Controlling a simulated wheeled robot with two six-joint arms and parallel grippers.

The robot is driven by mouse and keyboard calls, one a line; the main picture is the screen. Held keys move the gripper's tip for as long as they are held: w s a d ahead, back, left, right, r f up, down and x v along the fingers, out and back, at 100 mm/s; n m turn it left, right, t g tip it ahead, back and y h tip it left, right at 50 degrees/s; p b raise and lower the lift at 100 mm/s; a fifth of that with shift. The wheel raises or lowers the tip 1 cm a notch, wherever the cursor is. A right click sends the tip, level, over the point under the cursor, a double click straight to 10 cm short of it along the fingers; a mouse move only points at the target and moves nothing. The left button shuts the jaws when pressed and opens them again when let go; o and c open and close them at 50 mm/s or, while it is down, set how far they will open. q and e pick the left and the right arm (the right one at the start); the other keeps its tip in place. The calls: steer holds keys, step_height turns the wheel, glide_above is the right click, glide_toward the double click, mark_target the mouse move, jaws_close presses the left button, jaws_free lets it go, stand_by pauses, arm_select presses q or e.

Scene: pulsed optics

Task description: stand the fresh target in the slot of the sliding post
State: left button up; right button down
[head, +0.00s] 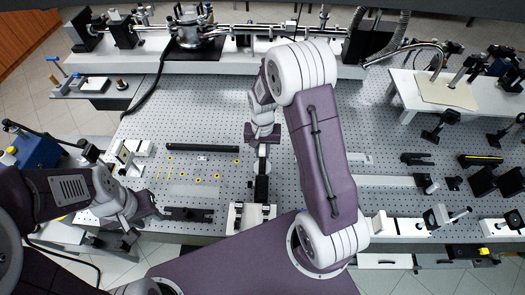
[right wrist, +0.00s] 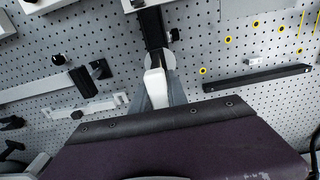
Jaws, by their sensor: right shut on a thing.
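My right gripper (head: 264,148) reaches down over the middle of the perforated table. In the right wrist view its two grey fingers (right wrist: 158,92) are shut on a white, tab-like piece (right wrist: 155,88). A pale round disc (right wrist: 169,59), probably the fresh target, shows just beyond the fingertips, partly hidden. A dark rail or post (right wrist: 153,28), probably the sliding post, stands directly past the disc; I cannot tell whether they touch. It also shows below the gripper in the head view (head: 261,186). The slot cannot be made out. My left gripper (head: 131,232) is low at the left, its jaws unclear.
A white block (head: 238,217) sits at the table's front edge. Black bars (head: 203,148) and several yellow rings (head: 216,176) lie to the left. Mounted optics (head: 433,215) stand on the right. A long instrument (head: 195,30) spans the back. The perforated table (head: 220,105) behind the gripper is clear.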

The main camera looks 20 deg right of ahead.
mark_target(262, 146)
steer(key=shift+f+b, duration=0.35)
steer(key=shift+f, duration=0.3)
steer(key=shift+f+b, duration=0.65)
steer(key=shift+f, duration=0.2)
steer(key=c, duration=1.2)
jaws_free()
steer(key=shift+c, duration=0.2)
steer(key=shift+r, duration=0.1)
steer(key=shift+w+r, duration=0.1)
steer(key=shift+r, duration=0.25)
step_height(262, 146, up, 8)
steer(key=shift+r+b, duration=0.15)
steer(key=shift+b, duration=0.75)
step_height(262, 146, up, 4)
steer(key=p, duration=0.4)
steer(key=shift+r, duration=0.15)
